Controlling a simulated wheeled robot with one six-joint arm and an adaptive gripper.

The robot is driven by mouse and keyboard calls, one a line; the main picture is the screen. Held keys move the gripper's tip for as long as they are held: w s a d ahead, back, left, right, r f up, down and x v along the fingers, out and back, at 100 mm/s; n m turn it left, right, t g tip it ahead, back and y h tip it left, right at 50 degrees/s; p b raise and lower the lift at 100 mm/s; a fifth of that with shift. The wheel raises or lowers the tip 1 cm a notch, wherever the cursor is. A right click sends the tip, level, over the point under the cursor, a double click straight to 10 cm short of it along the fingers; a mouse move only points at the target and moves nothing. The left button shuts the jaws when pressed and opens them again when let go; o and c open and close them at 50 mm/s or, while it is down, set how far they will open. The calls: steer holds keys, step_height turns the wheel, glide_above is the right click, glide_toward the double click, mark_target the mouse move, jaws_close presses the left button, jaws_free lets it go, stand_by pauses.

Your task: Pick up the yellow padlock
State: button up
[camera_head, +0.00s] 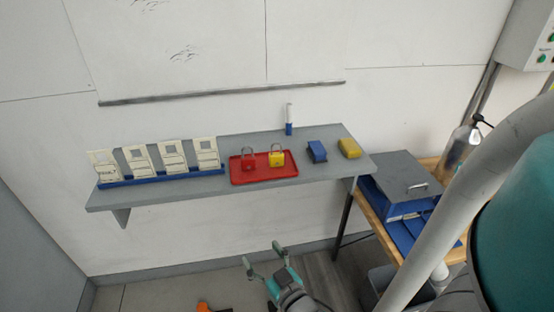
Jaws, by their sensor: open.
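The yellow padlock (276,159) stands upright in a red tray (263,179) on a grey wall shelf, its shackle upward. A red padlock (249,163) stands just left of it in the same tray. My gripper (262,254) is open and empty. In the picture it is below the shelf's front edge, well apart from the yellow padlock. Nothing hides the padlock in this view.
On the shelf (215,186), several cream cards stand in a blue rack (160,177) at left. A wooden table with a grey-lidded blue box (400,178) stands at right.

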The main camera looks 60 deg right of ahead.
steer(key=w+d+r+m+h, duration=0.2)
steer(key=w+d+r+h, duration=0.15)
steer(key=d, duration=0.45)
steer(key=m+g+h, duration=0.2)
steer(key=g, duration=0.1)
glide_toward(277, 157)
steer(key=shift+x, duration=5.2)
steer(key=shift+s, duration=0.1)
steer(key=c, duration=1.3)
